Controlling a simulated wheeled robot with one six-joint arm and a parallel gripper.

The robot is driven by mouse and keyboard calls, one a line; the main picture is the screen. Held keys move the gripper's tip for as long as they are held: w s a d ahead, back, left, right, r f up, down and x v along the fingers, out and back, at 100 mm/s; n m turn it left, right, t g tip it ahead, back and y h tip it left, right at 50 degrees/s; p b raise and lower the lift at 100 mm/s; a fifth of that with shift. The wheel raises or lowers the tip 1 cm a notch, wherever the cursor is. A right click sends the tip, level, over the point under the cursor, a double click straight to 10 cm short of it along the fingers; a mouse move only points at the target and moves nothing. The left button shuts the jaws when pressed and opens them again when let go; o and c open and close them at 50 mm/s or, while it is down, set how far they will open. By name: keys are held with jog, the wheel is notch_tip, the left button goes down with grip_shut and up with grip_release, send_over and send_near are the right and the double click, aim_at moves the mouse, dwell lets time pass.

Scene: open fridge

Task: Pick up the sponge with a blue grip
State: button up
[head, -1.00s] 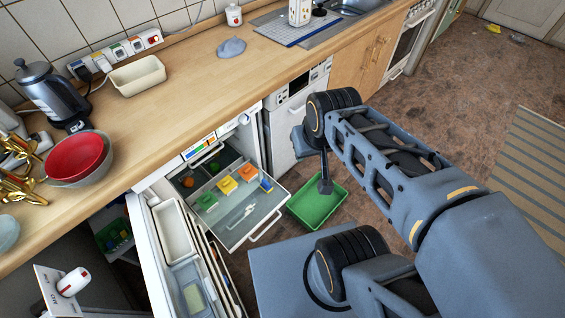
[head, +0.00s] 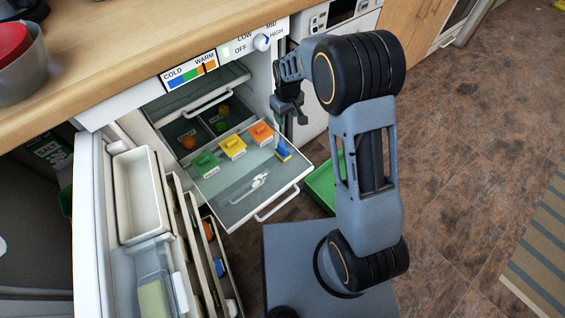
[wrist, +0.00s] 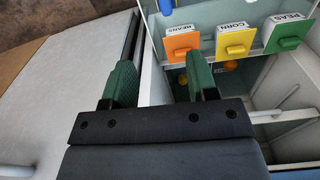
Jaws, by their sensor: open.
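A small blue and yellow piece (head: 283,150), which looks like the sponge with a blue grip, is at the right side of the pulled-out clear shelf (head: 232,205). A bit of blue also shows at the top edge of the wrist view (wrist: 165,6). My gripper (head: 290,108) is above and behind that piece, near the fridge's right side. In the wrist view my gripper's green-padded fingers (wrist: 161,82) are apart with nothing between them.
Green, yellow and orange labelled pieces (head: 232,147) sit in a row on the shelf. The open fridge door (head: 88,215) with bins stands at left. A green tray (head: 321,188) lies on the floor, partly behind my arm. The counter (head: 130,50) overhangs the fridge.

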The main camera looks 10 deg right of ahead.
aim_at(283, 145)
jog(key=shift+n, duration=0.3)
jog(key=f+b, duration=0.1)
jog(key=f, duration=0.4)
jog(key=a+f+b, duration=0.1)
jog(key=f+b, duration=0.1)
jog(key=f, duration=0.2)
jog(key=w+f+b, duration=0.1)
jog(key=f, duration=0.4)
jog(key=shift+a+f, duration=0.2)
jog(key=shift+f, duration=0.15)
jog(key=shift+s+d+f+b, duration=0.1)
jog(key=shift+f+b, duration=0.8)
jog(key=shift+f, duration=0.7)
jog(key=shift+s+f+b, duration=0.1)
jog(key=shift+f+b, duration=0.75)
jog(key=shift+f, duration=0.7)
grip_shut()
jog(key=shift+r, duration=0.15)
